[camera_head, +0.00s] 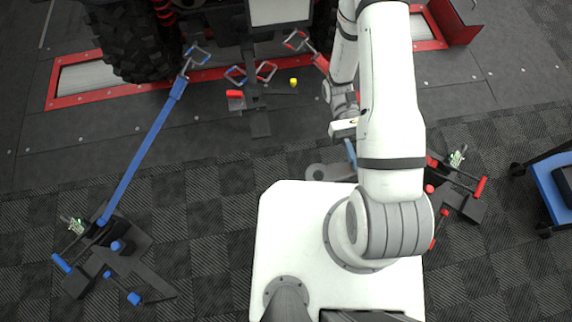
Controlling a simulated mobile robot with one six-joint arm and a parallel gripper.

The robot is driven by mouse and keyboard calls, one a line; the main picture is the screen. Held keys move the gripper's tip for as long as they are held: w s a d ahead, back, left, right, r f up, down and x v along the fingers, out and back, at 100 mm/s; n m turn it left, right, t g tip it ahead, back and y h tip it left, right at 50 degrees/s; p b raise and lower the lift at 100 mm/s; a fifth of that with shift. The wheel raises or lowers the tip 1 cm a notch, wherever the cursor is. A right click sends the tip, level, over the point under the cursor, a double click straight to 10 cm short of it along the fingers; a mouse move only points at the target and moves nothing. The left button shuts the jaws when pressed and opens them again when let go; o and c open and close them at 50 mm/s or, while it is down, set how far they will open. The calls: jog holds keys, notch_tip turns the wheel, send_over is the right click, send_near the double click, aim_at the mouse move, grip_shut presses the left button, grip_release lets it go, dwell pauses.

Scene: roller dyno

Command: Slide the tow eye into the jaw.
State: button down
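My gripper (346,132) points down at the centre right, beside the upper arm link, which hides part of it. Its fingers do not show clearly. A blue piece (350,153) shows just below it; I cannot tell whether it is held. A grey part with a round hole, perhaps the tow eye (313,173), lies at the far edge of my white base, close below the gripper. I cannot tell whether they touch. A dark bracket (260,122) sticks out from the vehicle at the top centre, with a red handle (236,94) beside it. I cannot make out the jaw for certain.
A blue strap bar (144,150) runs from the left floor anchor (120,250) to the vehicle. A red-handled anchor (458,195) stands right of my arm. A yellow knob (293,82) sits near the bracket. A blue cart (548,185) stands far right.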

jog(key=w+a+f+m+t+y+b, duration=0.1)
jog(key=a+f+m+t+y+b, duration=0.5)
jog(key=a+f+y, duration=0.5)
jog(key=a+f+m+t+y+b, duration=0.1)
jog(key=a+f+m+y+b, duration=0.3)
jog(key=a+f+m+y, duration=0.65)
jog(key=w+a+f+m+t+y+b, duration=0.1)
jog(key=w+a+f+m+t+b, duration=0.1)
jog(key=w+a+f+t, duration=0.3)
jog(key=shift+t, duration=0.4)
jog(key=shift+w+a+f+b, duration=0.15)
jog(key=shift+w+a+b, duration=0.7)
jog(key=shift+w, duration=1.95)
jog(key=shift+w+a+f+b, duration=0.3)
jog(key=shift+w+b, duration=1.1)
jog(key=shift+w, duration=1.4)
jog(key=shift+w+a+f+b, duration=0.1)
jog(key=shift+w+a+b, duration=0.8)
jog(key=shift+w, duration=1.9)
jog(key=shift+d, duration=0.2)
jog(key=c, duration=0.9)
grip_release()
